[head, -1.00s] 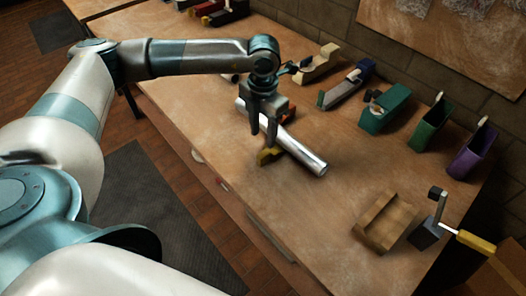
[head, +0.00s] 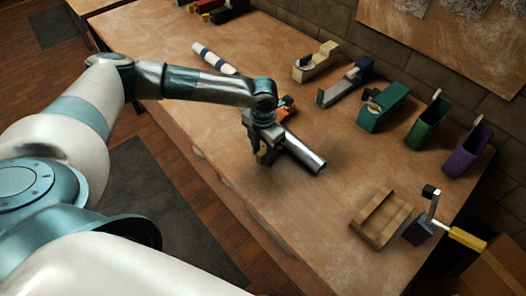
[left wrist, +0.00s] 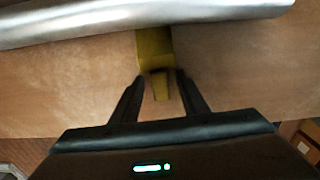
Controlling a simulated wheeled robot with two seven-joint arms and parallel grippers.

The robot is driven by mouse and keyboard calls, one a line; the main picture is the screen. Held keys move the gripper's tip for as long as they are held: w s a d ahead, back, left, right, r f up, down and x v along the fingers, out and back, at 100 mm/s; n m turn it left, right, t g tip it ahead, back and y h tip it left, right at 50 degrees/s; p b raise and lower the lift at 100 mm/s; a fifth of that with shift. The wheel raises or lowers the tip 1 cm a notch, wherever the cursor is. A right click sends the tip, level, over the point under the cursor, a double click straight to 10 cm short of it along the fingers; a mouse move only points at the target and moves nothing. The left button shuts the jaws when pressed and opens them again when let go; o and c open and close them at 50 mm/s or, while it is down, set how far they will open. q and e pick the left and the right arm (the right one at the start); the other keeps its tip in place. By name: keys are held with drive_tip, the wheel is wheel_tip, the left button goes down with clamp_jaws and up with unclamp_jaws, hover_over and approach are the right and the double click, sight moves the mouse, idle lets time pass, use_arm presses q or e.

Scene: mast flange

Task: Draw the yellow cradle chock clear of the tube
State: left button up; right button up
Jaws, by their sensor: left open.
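The yellow cradle chock (left wrist: 155,52) shows in the left wrist view, lying against the silver tube (left wrist: 110,20) and reaching toward my fingers. In the head view a small part of the chock (head: 262,157) shows under my gripper; the rest is hidden. The tube (head: 304,155) lies on the bench beyond the gripper. My left gripper (left wrist: 158,85) is open, with one finger on each side of the chock's near end. Whether the fingers touch it I cannot tell. In the head view my left gripper (head: 262,150) is low at the tube's near side. My right gripper is not in view.
An orange and black object (head: 286,104) is close behind the gripper. A wooden tray (head: 385,218) and a crank with a yellow handle (head: 440,225) stand at the right. Tape dispensers and the green (head: 428,125) and purple (head: 470,150) holders line the back. The bench front is clear.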

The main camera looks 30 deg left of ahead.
sight(254, 166)
use_arm(q)
clamp_jaws()
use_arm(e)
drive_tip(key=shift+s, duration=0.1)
use_arm(q)
drive_tip(key=shift+s+a, duration=0.1)
drive_tip(key=shift+s, duration=0.05)
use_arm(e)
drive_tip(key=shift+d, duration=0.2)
use_arm(q)
drive_tip(key=shift+s, duration=0.3)
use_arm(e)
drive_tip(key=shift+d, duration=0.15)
use_arm(q)
drive_tip(key=shift+s+a+r, duration=0.1)
drive_tip(key=shift+s+a, duration=0.15)
drive_tip(key=shift+s, duration=0.4)
drive_tip(key=shift+s+a, duration=0.25)
drive_tip(key=shift+s, duration=0.4)
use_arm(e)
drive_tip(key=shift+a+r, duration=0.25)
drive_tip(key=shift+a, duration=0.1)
use_arm(q)
unclamp_jaws()
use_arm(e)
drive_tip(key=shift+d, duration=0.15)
use_arm(q)
drive_tip(key=shift+r, duration=0.1)
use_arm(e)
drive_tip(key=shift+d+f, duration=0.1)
